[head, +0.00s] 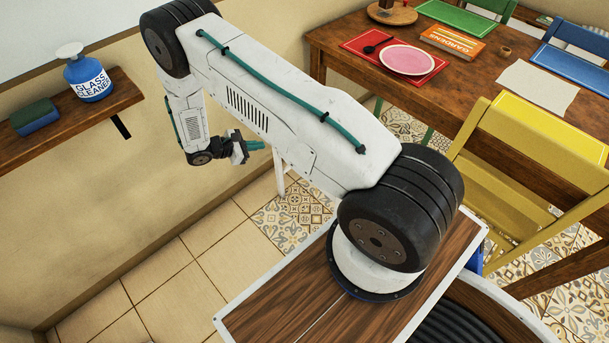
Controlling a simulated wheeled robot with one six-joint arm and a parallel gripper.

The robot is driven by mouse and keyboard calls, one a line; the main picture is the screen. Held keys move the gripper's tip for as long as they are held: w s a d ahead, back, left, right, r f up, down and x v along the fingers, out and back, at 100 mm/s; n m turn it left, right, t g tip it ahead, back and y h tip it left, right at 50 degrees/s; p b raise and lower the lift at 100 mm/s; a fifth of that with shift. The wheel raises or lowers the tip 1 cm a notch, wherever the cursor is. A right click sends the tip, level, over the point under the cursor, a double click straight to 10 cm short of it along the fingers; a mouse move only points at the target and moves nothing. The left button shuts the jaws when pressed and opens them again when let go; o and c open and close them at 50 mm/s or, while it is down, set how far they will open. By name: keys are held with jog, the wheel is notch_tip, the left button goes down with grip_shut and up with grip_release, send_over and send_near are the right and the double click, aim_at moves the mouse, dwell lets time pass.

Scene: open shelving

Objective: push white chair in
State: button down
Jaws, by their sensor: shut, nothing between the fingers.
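A thin white upright post (280,174) shows below my arm, just right of my gripper; it looks like a leg of the white chair. The rest of that chair is hidden behind my arm, so I cannot tell its pose or how far it stands from the table. My gripper (258,145) is shut and empty, with its teal fingertips pointing right towards the post. I cannot tell whether they touch it.
A wooden table (345,32) with a pink plate (407,59) stands at upper right. A yellow chair (530,150) stands at its near side, a blue chair (572,68) beyond. A wall shelf (55,122) holds glass cleaner (88,78). Tiled floor (165,265) at lower left is clear.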

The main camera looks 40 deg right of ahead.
jog(key=s+d+f+n+t+h, duration=0.1)
jog(key=s+f+n, duration=0.25)
jog(key=f, duration=0.75)
jog(key=s+d+f+n+t, duration=0.15)
jog(key=s+f, duration=0.35)
jog(key=f, duration=0.7)
jog(key=d, duration=0.9)
jog(key=shift+w+d+n, duration=0.25)
jog(key=shift+d+n, duration=0.05)
jog(key=shift+d, duration=0.1)
jog(key=shift+r, duration=0.1)
jog(key=shift+w+d, duration=0.5)
jog(key=shift+d, duration=14.55)
jog(key=a, duration=0.8)
jog(key=shift+s+a, duration=0.15)
